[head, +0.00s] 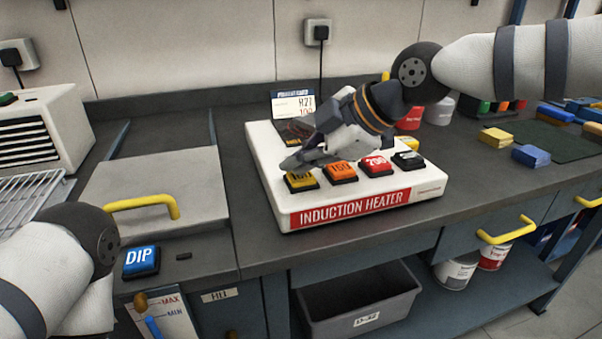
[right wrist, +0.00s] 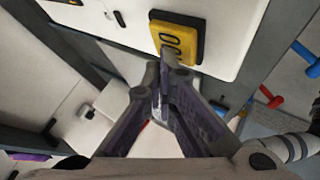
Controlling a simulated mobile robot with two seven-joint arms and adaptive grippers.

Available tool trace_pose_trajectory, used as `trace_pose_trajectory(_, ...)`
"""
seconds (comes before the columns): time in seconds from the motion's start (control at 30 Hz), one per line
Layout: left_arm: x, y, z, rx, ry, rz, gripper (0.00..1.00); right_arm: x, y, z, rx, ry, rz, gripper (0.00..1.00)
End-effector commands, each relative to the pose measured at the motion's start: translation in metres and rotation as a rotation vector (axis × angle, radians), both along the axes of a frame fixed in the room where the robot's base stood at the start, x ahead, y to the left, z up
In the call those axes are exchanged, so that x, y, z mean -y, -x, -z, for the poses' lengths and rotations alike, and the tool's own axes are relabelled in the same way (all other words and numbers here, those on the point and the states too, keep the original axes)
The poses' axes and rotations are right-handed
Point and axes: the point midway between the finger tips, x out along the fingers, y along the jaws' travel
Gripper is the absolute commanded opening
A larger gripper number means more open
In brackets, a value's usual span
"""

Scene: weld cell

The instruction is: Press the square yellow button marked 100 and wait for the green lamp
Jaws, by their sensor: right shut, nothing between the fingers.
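The square yellow button (head: 300,182) sits at the left end of a row on the white induction heater (head: 272,205). Its marking is partly covered in the head view; the right wrist view shows its yellow face (right wrist: 176,40) with zeros readable. No lit green lamp is visible. My left arm shows at lower left, its gripper out of frame.
Beside the yellow button are an orange button (head: 341,171), a red button marked 200 (head: 376,164) and a dark-framed button (head: 408,159). A small display card (head: 293,107) stands behind. A blue DIP button (head: 141,261) and a yellow-handled lid (head: 160,183) are to the left.

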Motion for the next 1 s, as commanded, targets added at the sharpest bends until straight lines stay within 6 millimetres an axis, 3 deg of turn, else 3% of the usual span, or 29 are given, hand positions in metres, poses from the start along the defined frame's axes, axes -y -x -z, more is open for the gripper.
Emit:
trace_pose_trajectory(0.63, 0.0, 0.0, 0.0, -0.001, 0.0, 0.0, 0.4, 0.0, 0.0, 0.005, -0.001, 0.002, -0.001, 0.0)
trace_pose_trajectory(1.0, 0.0, -0.005, -0.005, 0.018, 0.0, 0.0, 0.4, 0.0, 0.0, -0.014, 0.001, 0.001, 0.0, 0.0)
